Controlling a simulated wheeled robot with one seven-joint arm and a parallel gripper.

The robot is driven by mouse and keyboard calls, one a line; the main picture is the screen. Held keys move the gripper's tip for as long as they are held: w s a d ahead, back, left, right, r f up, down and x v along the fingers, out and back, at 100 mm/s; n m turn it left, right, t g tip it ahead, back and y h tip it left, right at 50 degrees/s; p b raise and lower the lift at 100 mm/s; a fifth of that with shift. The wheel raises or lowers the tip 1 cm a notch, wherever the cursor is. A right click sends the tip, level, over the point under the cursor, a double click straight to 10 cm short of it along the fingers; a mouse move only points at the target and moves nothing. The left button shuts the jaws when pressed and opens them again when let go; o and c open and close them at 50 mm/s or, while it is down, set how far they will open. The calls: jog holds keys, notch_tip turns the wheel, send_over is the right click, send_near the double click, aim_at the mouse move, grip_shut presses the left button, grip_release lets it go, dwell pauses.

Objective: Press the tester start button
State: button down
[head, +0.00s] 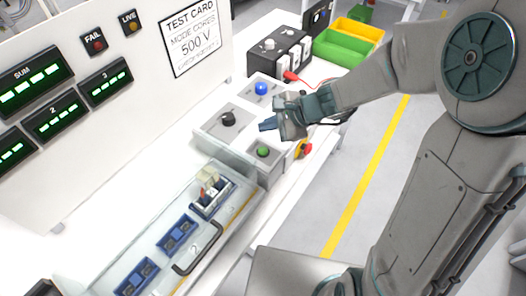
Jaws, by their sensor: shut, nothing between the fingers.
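A grey control box (205,132) stands on the white bench with a black knob (227,118), a blue button (261,88) and a green button (263,152). No label naming the start button is readable. My gripper (267,125) is shut and empty. It appears above the box, between the blue and green buttons in the picture, with its tips pointing left. Its height above the box is hard to judge. Both buttons are in plain view.
A red stop button (305,150) is at the box's front side. A clear-covered fixture (236,225) with a black handle and blue blocks lies in front. Behind are a black terminal box (275,54), a red lead, and green (342,48) and yellow bins. The panel (120,130) has lit displays.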

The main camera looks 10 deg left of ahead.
aim_at(267, 151)
notch_tip(267, 151, down, 7)
jog(key=b, duration=0.5)
jog(key=shift+r, duration=0.1)
jog(key=shift+b, duration=0.35)
dwell(1.4)
jog(key=shift+f+b, duration=0.4)
jog(key=shift+f+b, duration=0.45)
jog(key=shift+b, duration=0.1)
dwell(0.5)
jog(key=shift+r, duration=0.1)
jog(key=shift+r+p, duration=0.6)
jog(key=shift+r, duration=0.2)
notch_tip(267, 151, up, 5)
jog(key=p, duration=0.4)
